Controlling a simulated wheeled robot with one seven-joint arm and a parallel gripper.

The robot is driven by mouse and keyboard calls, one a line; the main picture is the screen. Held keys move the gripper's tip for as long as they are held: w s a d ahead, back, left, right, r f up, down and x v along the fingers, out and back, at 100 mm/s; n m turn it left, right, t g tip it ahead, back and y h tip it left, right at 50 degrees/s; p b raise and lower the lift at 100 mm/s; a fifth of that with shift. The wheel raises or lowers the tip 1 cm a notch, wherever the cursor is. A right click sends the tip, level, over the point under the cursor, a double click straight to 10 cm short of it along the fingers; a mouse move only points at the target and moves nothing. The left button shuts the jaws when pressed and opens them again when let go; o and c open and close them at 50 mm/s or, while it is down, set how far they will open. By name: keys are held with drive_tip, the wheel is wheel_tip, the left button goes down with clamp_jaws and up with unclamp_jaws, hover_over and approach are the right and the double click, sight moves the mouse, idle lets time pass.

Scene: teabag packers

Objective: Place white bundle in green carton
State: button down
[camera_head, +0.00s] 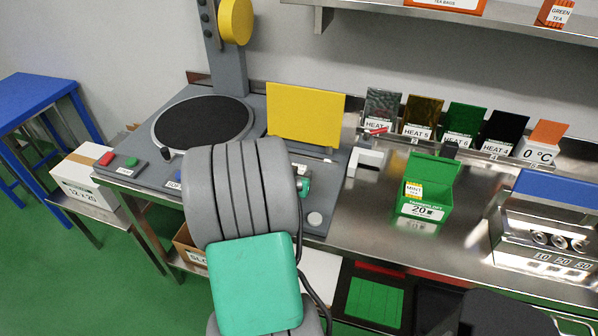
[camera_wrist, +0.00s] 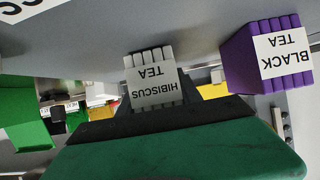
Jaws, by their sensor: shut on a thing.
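A white bundle labelled "HIBISCUS TEA" (camera_wrist: 150,72) sits between the dark fingers of my gripper (camera_wrist: 154,98) in the wrist view. The gripper is shut on it. The green carton (camera_head: 424,212) stands open on the steel bench, right of centre in the head view. In the head view my arm hides the gripper and the white bundle.
A purple "BLACK TEA" bundle (camera_wrist: 262,58) is close to the held bundle in the wrist view. A weighing unit with a black round plate (camera_head: 202,124) and yellow panel (camera_head: 306,115) stands left. A steel machine with a blue top (camera_head: 556,189) stands right of the carton.

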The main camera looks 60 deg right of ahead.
drive_tip(key=shift+f, duration=0.2)
drive_tip(key=c, duration=0.8)
unclamp_jaws()
